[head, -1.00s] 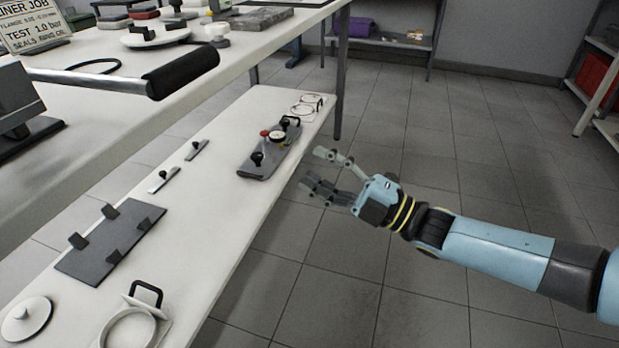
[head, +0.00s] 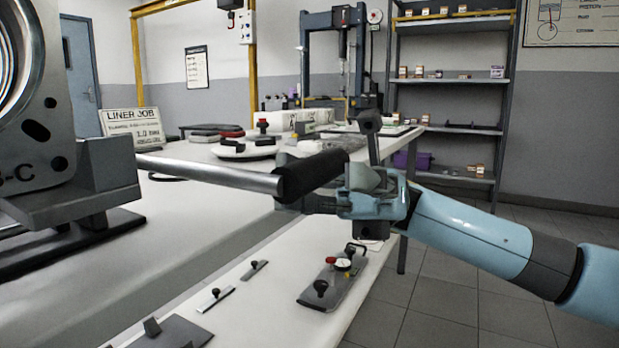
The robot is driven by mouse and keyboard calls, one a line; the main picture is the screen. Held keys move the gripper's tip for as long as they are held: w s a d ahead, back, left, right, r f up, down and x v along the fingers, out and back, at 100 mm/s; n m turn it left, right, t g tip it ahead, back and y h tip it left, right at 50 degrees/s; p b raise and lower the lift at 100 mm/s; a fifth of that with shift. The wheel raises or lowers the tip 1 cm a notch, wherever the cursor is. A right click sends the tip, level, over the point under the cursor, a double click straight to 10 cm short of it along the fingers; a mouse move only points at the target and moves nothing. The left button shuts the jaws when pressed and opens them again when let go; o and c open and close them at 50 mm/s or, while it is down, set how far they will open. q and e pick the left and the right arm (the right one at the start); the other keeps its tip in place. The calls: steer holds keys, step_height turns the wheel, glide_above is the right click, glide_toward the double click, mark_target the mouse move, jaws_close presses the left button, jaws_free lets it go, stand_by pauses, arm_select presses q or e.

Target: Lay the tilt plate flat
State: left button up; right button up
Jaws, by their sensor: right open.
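A large grey metal piece (head: 40,100) with a round bore and dark holes stands upright at the left, in a dark grey cradle (head: 108,178) on the bench. I cannot tell which part is the tilt plate. A silver bar (head: 215,174) runs right from the cradle area and ends in a thick black grip (head: 308,173). My right gripper (head: 330,163) is open at the right end of this grip. One finger points up beyond it and the other reaches left along its lower side. Contact with the grip is unclear. My left gripper is out of view.
The white bench (head: 190,205) carries a sign (head: 133,122) and lidded parts (head: 245,148) farther back. A lower white shelf (head: 270,300) holds a gauge plate (head: 330,285) and small handled strips (head: 215,298). Open floor lies to the right, with shelving (head: 450,80) behind.

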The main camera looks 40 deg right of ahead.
steer(key=shift+x, duration=1.5)
jaws_close()
